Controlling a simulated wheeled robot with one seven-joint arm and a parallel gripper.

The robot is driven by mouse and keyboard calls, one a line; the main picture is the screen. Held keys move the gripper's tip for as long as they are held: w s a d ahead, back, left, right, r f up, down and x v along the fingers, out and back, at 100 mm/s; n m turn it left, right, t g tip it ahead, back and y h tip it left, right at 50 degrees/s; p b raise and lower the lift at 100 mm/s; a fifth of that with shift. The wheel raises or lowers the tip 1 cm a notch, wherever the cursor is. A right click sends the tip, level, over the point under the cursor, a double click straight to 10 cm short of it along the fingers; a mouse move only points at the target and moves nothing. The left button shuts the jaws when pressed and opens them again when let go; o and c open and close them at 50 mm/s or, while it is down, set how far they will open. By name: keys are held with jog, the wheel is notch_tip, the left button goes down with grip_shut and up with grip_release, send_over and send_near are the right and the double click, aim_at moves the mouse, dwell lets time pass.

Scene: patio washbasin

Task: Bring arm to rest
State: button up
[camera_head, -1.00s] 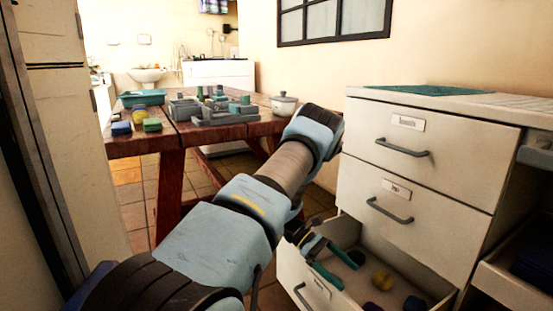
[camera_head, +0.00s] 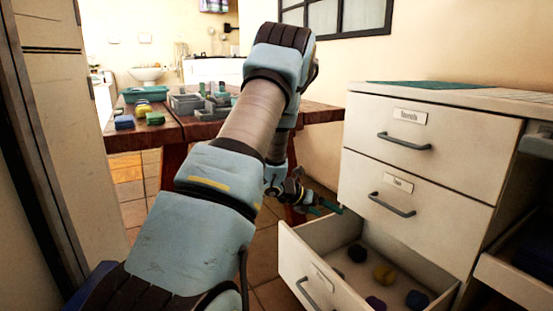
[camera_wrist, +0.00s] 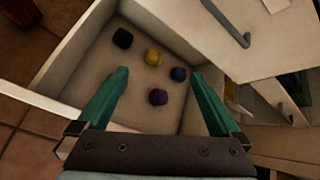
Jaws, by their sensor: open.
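My gripper (camera_head: 322,207) is open and empty, with its green fingers spread apart. In the head view it is above and to the left of the open bottom drawer (camera_head: 325,287), beside the cabinet. In the wrist view my gripper (camera_wrist: 158,98) faces down toward the drawer's interior, and no object is between the fingers. My arm is raised and bent across the middle of the head view, hiding part of the table.
The cabinet's upper drawers (camera_head: 430,140) are shut. A wooden table (camera_head: 325,113) carries a teal tray (camera_head: 145,95), grey trays and sponges (camera_head: 124,123). A door frame (camera_head: 45,150) stands close at left.

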jog(key=s+a+r+n+t+y+b, duration=0.15)
jog(key=a+r+n+y, duration=0.25)
jog(key=a+n, duration=0.65)
jog(key=s+a+r+n+t+y, duration=0.3)
jog(key=a+n, duration=0.4)
jog(key=n, duration=0.6)
jog(key=s+a+r+n+g+y, duration=0.1)
jog(key=s+n+g, duration=0.1)
jog(key=s+n, duration=0.45)
jog(key=s+a+n+g+y+b, duration=0.1)
jog(key=s+a+n+g, duration=0.15)
jog(key=s+n, duration=0.4)
jog(key=s+a+r+n+g+y, duration=0.1)
jog(key=s+n+g, duration=0.1)
jog(key=s+n, duration=0.4)
notch_tip(320, 180, up, 37)
jog(key=s+m+p, duration=0.1)
jog(key=p, duration=3.6)
jog(key=shift+f, duration=0.15)
